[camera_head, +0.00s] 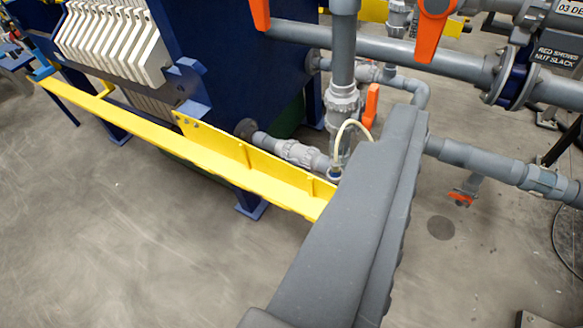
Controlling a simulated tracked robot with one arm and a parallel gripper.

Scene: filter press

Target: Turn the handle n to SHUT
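Several orange valve handles show on the grey pipes; I cannot tell which is handle n. A large orange handle (431,35) hangs at the top right. Another orange handle (261,14) is cut by the top edge. A smaller orange handle (371,106) stands upright by the vertical pipe, just behind my gripper. A small orange handle (461,199) sits under the right-hand pipe. My gripper (402,115) is a dark grey shape rising from the bottom centre; its fingers cannot be told apart. It hides part of the pipework behind it.
A blue filter press (235,75) with white plates (115,42) stands at upper left, with a yellow rail (215,165) in front. Grey pipes (410,55) cross the upper right. A thin pale hose (350,124) loops near my gripper. The concrete floor at lower left is clear.

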